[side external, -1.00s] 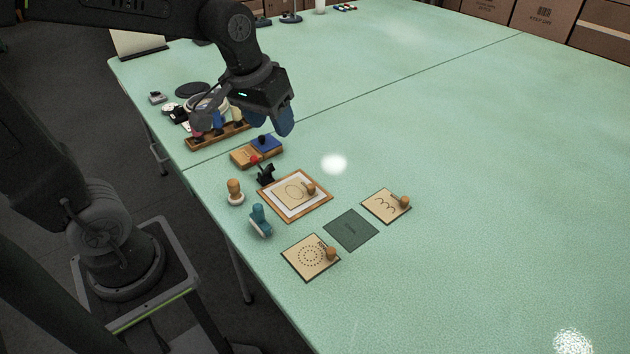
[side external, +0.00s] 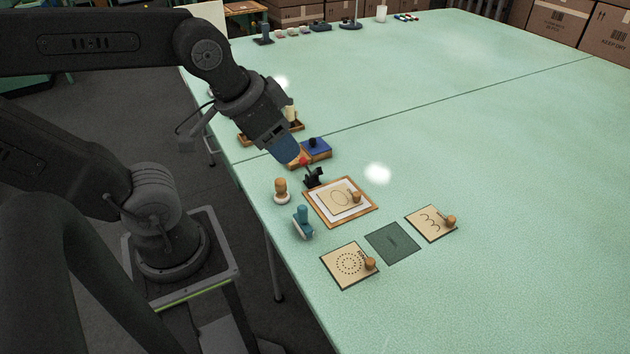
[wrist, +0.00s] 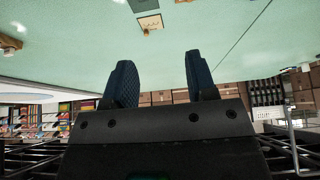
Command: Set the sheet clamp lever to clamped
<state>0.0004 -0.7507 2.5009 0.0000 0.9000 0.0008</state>
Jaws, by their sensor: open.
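The sheet clamp is a small black fixture (side external: 314,178) at the back-left edge of the wood-framed board (side external: 312,206). Its lever has a red knob (side external: 303,161) and leans up and back, toward the ink-pad box. My gripper (side external: 290,153) has blue fingers and points down, with its tips right by the red knob; I cannot tell whether they touch it. In the wrist view my gripper (wrist: 161,72) is open with nothing between its fingers. The clamp and lever are not visible there. A tan sheet with an oval (side external: 340,196) lies on the board.
A wooden box with a blue pad (side external: 316,149) stands just behind the clamp. A wooden-handled stamp (side external: 281,190) and a teal stamp (side external: 302,222) stand left of the board. The right side is clear.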

